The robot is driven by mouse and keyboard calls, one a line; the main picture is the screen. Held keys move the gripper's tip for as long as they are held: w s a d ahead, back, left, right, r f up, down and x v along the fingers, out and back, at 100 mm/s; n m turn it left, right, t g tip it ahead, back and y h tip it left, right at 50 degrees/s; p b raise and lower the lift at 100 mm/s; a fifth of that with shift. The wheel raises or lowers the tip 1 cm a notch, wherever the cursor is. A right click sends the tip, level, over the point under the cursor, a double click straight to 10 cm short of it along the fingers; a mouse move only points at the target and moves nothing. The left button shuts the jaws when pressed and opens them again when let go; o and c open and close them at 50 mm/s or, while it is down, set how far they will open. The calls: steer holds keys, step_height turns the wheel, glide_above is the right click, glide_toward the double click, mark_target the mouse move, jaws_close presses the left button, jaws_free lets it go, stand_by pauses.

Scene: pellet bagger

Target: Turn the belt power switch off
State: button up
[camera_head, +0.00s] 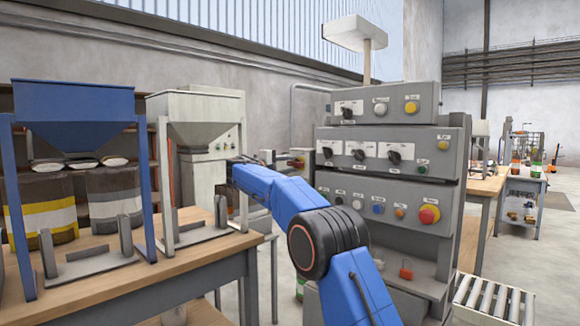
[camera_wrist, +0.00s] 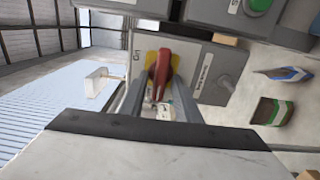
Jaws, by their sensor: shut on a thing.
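A red switch handle (camera_wrist: 162,68) on a yellow plate (camera_wrist: 151,60) is mounted on a grey box (camera_wrist: 208,72) with small labels too blurred to read surely. In the wrist view the handle stands nearly upright in the picture. My gripper (camera_wrist: 158,88) is shut on this handle, with one finger on each side. In the head view my gripper (camera_head: 282,159) reaches the left side of the grey control panel, where a little red and yellow shows. The fingers mostly hide the switch there, and its setting cannot be read.
The grey control panel (camera_head: 390,145) carries several knobs, buttons and a red emergency button (camera_head: 429,214). A blue hopper (camera_head: 72,108) and a pale hopper (camera_head: 196,112) stand on the wooden table (camera_head: 190,275) at left. A roller conveyor (camera_head: 494,298) lies at lower right.

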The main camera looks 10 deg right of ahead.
steer(key=shift+a, duration=0.1)
steer(key=o, duration=0.7)
steer(key=shift+a, duration=0.1)
steer(key=v, duration=1.7)
steer(key=shift+s, duration=0.1)
